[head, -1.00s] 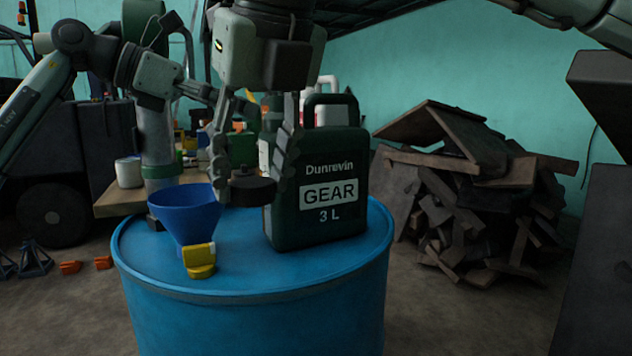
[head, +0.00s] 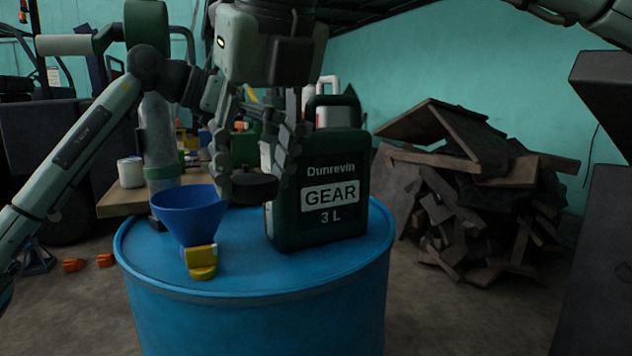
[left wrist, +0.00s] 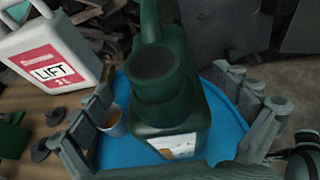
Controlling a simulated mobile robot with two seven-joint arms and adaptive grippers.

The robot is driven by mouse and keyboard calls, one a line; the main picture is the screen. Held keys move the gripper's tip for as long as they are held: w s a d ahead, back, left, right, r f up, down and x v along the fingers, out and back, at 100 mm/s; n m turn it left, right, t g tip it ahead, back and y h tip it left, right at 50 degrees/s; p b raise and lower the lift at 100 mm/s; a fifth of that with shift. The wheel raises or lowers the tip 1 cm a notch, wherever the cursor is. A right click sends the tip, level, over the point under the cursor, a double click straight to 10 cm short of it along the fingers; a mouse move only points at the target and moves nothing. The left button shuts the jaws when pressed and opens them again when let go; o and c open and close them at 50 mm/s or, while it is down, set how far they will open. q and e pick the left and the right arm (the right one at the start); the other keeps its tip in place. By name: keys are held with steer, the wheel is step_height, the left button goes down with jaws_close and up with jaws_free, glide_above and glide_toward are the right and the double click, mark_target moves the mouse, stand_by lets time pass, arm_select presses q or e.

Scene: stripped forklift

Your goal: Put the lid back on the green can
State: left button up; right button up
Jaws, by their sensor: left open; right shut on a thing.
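The green can (head: 330,225), labelled GEAR 3 L, stands upright on a blue drum (head: 150,270). In the left wrist view the green can (left wrist: 195,125) shows from above with a dark round top on its neck; I cannot tell how deep it is.
A blue funnel (head: 190,212) and a yellow piece (head: 202,262) are on the drum's left part. A wooden bench (head: 115,202) with a mug (head: 131,172) stands behind. A white LIFT can (left wrist: 50,55) is close by. Scrap wood (head: 470,195) is piled at right.

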arm_select(q)
steer(key=x, duration=0.3)
steer(key=shift+d, duration=0.3)
